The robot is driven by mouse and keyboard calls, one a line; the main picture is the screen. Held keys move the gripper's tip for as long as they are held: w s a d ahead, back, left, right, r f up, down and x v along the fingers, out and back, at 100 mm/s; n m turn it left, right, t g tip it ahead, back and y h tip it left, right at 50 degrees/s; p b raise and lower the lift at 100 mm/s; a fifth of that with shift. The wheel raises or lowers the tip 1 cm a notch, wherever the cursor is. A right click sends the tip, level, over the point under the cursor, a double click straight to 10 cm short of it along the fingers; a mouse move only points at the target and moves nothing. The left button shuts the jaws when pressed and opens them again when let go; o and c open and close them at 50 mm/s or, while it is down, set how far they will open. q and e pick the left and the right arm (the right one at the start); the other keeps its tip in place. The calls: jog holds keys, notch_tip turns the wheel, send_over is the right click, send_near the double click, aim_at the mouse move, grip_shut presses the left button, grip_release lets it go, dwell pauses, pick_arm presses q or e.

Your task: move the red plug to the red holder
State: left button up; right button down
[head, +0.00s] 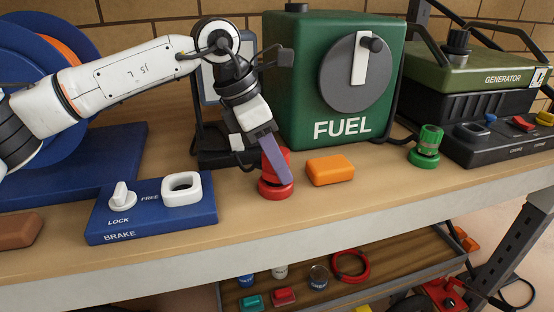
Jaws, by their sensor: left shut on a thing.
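My left gripper (278,170) reaches down from the left and is shut on the red plug (284,156). One finger covers much of the plug's near side. The red holder (275,191) is a low round red base on the bench, directly under the plug. The plug looks roughly upright and in line with the holder. The finger hides where they meet, so I cannot tell whether the plug is fully seated. My right gripper is not in view.
An orange block (330,170) lies just right of the holder. The green fuel box (285,75) stands behind. The blue brake panel (150,215) is to the left. A green plug in a green holder (426,150) and the generator (480,75) are to the right.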

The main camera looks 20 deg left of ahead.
pick_arm(q)
jog(key=shift+r, duration=0.15)
jog(key=o, duration=1.1)
